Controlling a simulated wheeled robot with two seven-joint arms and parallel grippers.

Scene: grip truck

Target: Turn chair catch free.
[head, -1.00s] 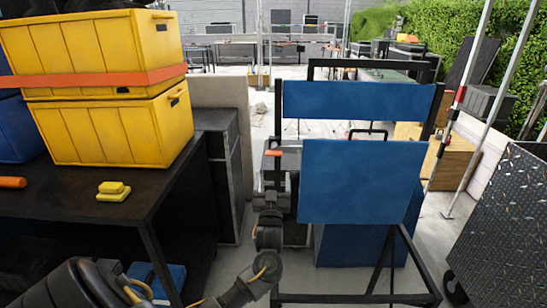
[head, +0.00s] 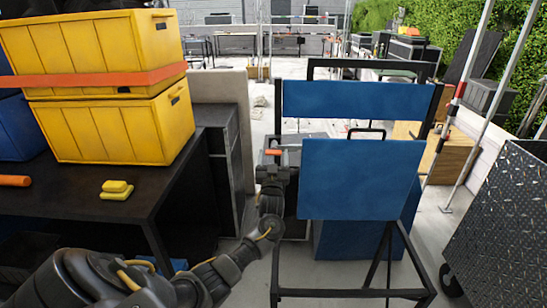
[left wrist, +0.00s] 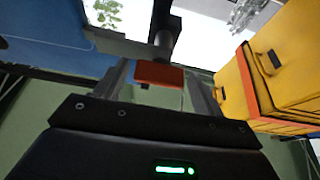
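The blue folding chair (head: 362,180) stands upright with a black tube frame, a blue back strip and a blue seat panel. Its orange-red catch (head: 273,152) sits at the left side of the frame. My left gripper (head: 273,166) is just below the catch in the head view. In the left wrist view the catch (left wrist: 160,74) shows between the two spread fingers of the left gripper (left wrist: 162,88), with gaps on both sides. The fingers do not appear closed on it. My right gripper is out of view.
Yellow crates (head: 125,125) with an orange strap stand on a dark table (head: 60,190) at left. A diamond-plate case (head: 505,225) is at right. Metal poles stand behind the chair's right side.

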